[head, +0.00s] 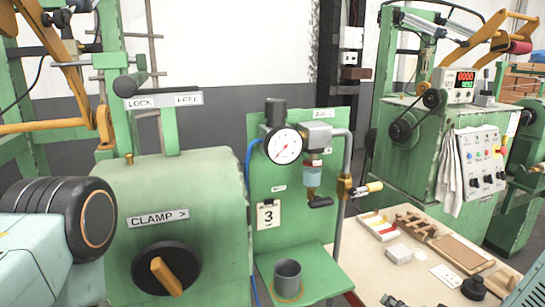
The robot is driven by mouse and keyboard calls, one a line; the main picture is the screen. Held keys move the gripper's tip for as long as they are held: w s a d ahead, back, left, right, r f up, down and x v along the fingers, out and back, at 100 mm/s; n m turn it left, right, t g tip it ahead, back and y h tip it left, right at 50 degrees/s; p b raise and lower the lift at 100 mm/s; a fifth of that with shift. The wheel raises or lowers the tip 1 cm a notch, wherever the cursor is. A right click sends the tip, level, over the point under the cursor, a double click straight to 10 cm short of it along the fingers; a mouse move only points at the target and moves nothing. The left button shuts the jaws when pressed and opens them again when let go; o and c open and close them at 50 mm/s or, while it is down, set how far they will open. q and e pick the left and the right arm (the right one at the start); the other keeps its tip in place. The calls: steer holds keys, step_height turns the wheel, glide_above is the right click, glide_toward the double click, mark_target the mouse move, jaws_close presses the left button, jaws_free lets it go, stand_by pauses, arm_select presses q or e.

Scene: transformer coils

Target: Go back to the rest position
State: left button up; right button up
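Neither my left nor my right gripper shows in the head view. A thick pale link with black rings and an orange-edged round cap fills the lower left; it looks like part of my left arm. The green machine (190,195) stands just behind it, with a CLAMP label (158,218), a black knob with an orange handle (166,272) and a LOCK/FREE lever (130,84). What the grippers hold, if anything, is out of sight.
A green panel (258,185) carries a pressure gauge (284,146) and valve; a grey cup (288,276) stands on its shelf. A wooden table (365,272) at lower right holds small parts. A winding machine (405,170) with a control box (482,165) stands behind.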

steer(key=s+a+f+n+g+h+b, duration=0.1)
steer(key=s+f+n+g+b, duration=0.1)
steer(key=s+f+g, duration=0.2)
steer(key=s+a+f+n+g+h+b, duration=0.1)
steer(key=s+f+g, duration=0.3)
steer(key=s+f, duration=0.6)
steer(key=s+a+f+n+g+b, duration=0.2)
steer(key=s+f, duration=0.5)
steer(key=s, duration=1)
steer(key=shift+s+a+f+n+g+h+b, duration=0.2)
steer(key=shift+s+n+g+h+b, duration=0.25)
steer(key=shift+n+g, duration=0.45)
